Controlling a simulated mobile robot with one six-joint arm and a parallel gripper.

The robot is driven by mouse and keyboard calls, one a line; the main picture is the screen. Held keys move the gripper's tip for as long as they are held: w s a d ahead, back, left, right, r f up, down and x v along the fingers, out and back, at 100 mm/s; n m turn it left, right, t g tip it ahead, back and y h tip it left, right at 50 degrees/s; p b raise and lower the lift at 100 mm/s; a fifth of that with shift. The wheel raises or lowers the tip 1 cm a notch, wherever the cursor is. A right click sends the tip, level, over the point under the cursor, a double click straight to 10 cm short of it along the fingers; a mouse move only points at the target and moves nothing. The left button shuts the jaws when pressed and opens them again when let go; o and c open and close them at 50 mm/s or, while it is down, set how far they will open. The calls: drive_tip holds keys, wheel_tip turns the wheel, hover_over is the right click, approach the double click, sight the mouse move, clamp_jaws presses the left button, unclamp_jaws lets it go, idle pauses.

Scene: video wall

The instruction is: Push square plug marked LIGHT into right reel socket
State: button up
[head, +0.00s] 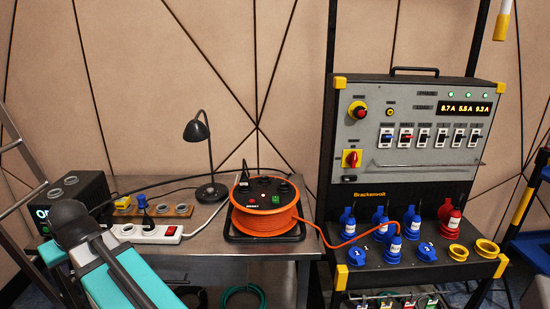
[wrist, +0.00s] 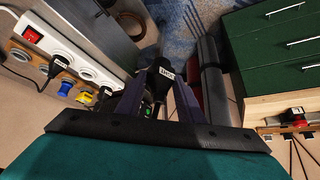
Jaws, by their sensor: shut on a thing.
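My gripper (wrist: 153,98) is shut on a black plug (wrist: 163,84) with a small white label, too small to read surely. In the head view my arm hides the gripper and this plug. The orange cable reel (head: 265,220) stands on the bench, with a dark top face holding sockets. Its right socket (head: 284,187) looks empty. A black plug (head: 243,178) with a white label sits at the reel's left side. Another labelled black plug (head: 148,219) stands in the white power strip (head: 165,236); it also shows in the wrist view (wrist: 57,66).
A black desk lamp (head: 208,160) stands behind, left of the reel. A wooden socket board (head: 178,211) with blue and yellow pieces lies behind the strip. The power panel (head: 415,135) with blue and red connectors stands right. A green drawer unit (wrist: 270,45) shows in the wrist view.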

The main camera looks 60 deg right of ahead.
drive_tip(key=d+r+m+p, duration=0.15)
drive_tip(key=d+p, duration=0.25)
drive_tip(key=d, duration=0.8)
drive_tip(key=s+d+r+h+p, duration=0.1)
drive_tip(key=d+r+p, duration=0.25)
drive_tip(key=d, duration=0.85)
drive_tip(key=d+r+p, duration=0.1)
drive_tip(key=d+p, duration=0.3)
drive_tip(key=d, duration=0.8)
drive_tip(key=s+d+r+m+p, duration=0.1)
drive_tip(key=s+d+p, duration=0.4)
drive_tip(key=s+d, duration=0.5)
drive_tip(key=s+d+r+m+h+p, duration=0.1)
drive_tip(key=s+d+r+p, duration=0.2)
drive_tip(key=s+d, duration=0.8)
drive_tip(key=d+p, duration=0.2)
drive_tip(key=d, duration=0.9)
drive_tip(key=shift+s, duration=0.15)
drive_tip(key=shift+m, duration=0.25)
drive_tip(key=shift+f+b, duration=1.05)
drive_tip(key=shift+f, duration=1.95)
drive_tip(key=shift+a+f+b, duration=0.1)
drive_tip(key=shift+f+b, duration=0.65)
drive_tip(key=shift+b, duration=0.15)
